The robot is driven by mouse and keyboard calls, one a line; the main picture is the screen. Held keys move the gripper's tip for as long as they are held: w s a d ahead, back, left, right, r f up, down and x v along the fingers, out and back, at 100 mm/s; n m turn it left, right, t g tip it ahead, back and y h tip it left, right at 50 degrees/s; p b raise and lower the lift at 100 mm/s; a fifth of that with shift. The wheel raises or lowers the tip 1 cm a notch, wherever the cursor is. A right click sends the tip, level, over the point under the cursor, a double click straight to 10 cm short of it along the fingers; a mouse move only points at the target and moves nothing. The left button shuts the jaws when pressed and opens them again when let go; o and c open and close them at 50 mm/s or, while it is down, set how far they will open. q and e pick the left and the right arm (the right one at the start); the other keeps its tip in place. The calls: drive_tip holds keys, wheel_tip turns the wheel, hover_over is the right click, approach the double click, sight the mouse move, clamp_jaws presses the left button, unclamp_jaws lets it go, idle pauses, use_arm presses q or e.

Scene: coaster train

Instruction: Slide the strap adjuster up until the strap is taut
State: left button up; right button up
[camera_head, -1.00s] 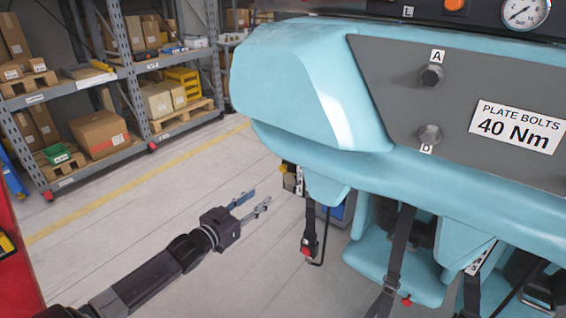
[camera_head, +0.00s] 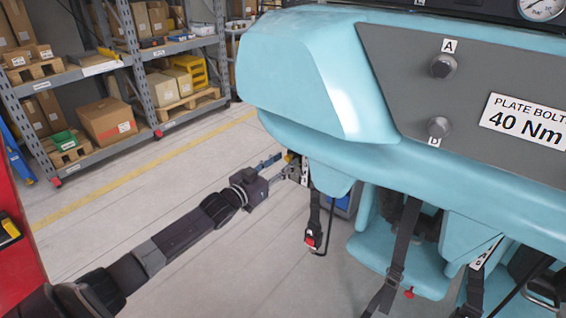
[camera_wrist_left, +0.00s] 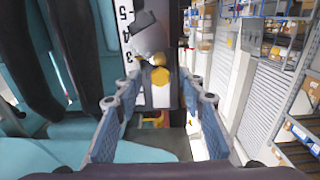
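My left gripper (camera_head: 281,166) reaches from the left to the near end of the teal coaster car. In the left wrist view its two fingers (camera_wrist_left: 157,95) are spread apart, with a gap between them. Ahead, roughly between the fingertips, is a yellow hexagonal knob (camera_wrist_left: 160,76) below a grey rounded piece (camera_wrist_left: 148,36), beside a white numbered scale (camera_wrist_left: 126,30). I see no finger touching them. A dark strap (camera_head: 314,212) with a red-buttoned buckle (camera_head: 311,239) hangs under the car. I cannot tell which part is the adjuster. My right gripper is out of view.
The teal car body (camera_head: 320,90) overhangs above and right of the gripper. More straps (camera_head: 404,238) hang farther right. Shelves with boxes (camera_head: 107,118) stand at the back left. The floor (camera_head: 140,215) between is clear.

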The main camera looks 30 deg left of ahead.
use_arm(q)
drive_tip(key=shift+w, duration=0.1)
drive_tip(key=shift+c, duration=0.4)
clamp_jaws()
wheel_tip(320, 180, up, 3)
drive_tip(key=p, duration=0.3)
drive_tip(key=shift+r, duration=0.2)
drive_tip(key=shift+o, duration=0.4)
unclamp_jaws()
drive_tip(key=shift+f, duration=0.15)
